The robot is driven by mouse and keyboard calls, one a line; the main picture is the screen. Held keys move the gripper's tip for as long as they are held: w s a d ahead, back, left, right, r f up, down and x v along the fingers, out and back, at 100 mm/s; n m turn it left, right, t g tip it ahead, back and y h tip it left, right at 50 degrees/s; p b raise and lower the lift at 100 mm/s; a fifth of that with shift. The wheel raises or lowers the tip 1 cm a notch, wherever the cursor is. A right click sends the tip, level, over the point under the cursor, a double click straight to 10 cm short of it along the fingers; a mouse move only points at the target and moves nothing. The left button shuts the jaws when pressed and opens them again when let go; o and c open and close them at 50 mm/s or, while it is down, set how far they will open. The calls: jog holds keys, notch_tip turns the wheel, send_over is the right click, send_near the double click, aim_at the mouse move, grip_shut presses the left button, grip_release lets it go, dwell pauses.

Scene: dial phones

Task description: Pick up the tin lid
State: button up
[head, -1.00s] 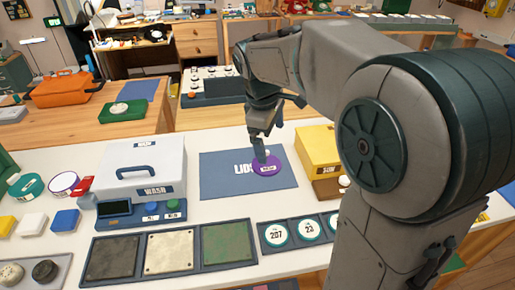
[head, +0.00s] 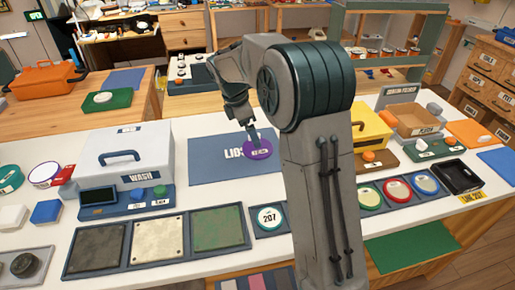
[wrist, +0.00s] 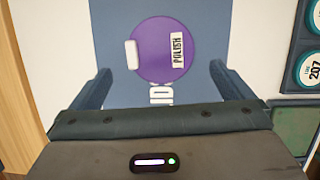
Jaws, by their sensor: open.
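The tin lid (head: 262,149) is a round purple disc lying on the blue mat (head: 210,165) marked LIDS. In the wrist view the lid (wrist: 160,68) shows a POLISH label and a small white piece at its left edge. My gripper (head: 250,134) is over the lid, pointing down, and hides part of it in the head view. In the wrist view its two fingers (wrist: 161,72) are spread wide, one to each side of the lid, with nothing between them gripped. I cannot tell the exact height of the fingertips above the mat.
A grey WASH box (head: 125,160) stands left of the mat. A yellow box (head: 370,128) stands to the right, partly behind my arm. Square pads (head: 157,243) and round numbered lids (head: 268,217) line the front. The mat around the lid is clear.

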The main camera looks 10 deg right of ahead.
jog(key=shift+b+x, duration=0.3)
jog(key=shift+x, duration=2.8)
jog(key=shift+a, duration=0.1)
jog(key=c, duration=0.7)
